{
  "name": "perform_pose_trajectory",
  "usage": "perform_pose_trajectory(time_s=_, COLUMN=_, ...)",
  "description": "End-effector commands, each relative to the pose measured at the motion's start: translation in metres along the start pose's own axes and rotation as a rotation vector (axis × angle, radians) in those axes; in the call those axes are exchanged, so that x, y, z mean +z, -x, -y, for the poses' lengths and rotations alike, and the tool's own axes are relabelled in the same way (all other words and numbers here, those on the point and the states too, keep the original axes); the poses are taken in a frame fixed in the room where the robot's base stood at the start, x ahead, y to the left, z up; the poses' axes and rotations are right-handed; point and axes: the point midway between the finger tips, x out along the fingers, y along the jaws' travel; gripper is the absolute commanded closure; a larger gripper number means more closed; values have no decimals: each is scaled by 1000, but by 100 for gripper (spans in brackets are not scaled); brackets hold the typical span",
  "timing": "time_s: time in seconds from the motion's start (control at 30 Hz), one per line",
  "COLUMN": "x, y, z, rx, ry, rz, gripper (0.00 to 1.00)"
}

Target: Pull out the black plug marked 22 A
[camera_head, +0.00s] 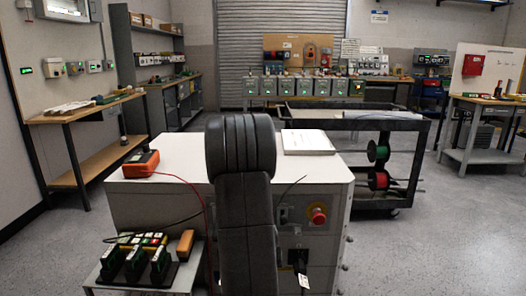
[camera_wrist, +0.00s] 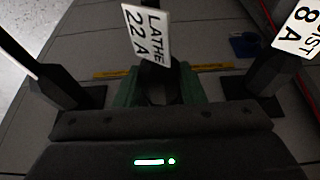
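A white tag reading "LATHE 22 A" (camera_wrist: 148,34) shows upright in the wrist view. Just below it is a dark plug (camera_wrist: 160,88), with green parts on both sides; its lower end is hidden by my gripper's body. My gripper (camera_wrist: 158,80) has its two dark fingers wide apart, one on each side of the plug, with visible gaps. I cannot tell how far along the plug they reach. In the head view my arm hides the gripper and this plug. A second tag ending in "ST 8 A" (camera_wrist: 298,32) is at the upper right, outside the right finger.
A side shelf (camera_head: 185,277) carries several green-and-black blocks. A dark cart (camera_head: 372,125) stands behind.

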Motion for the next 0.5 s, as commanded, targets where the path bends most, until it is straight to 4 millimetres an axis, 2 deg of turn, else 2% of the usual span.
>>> perform_pose_trajectory(time_s=0.5, x=1, y=-4, z=3, rx=46, ry=26, rz=5, gripper=92)
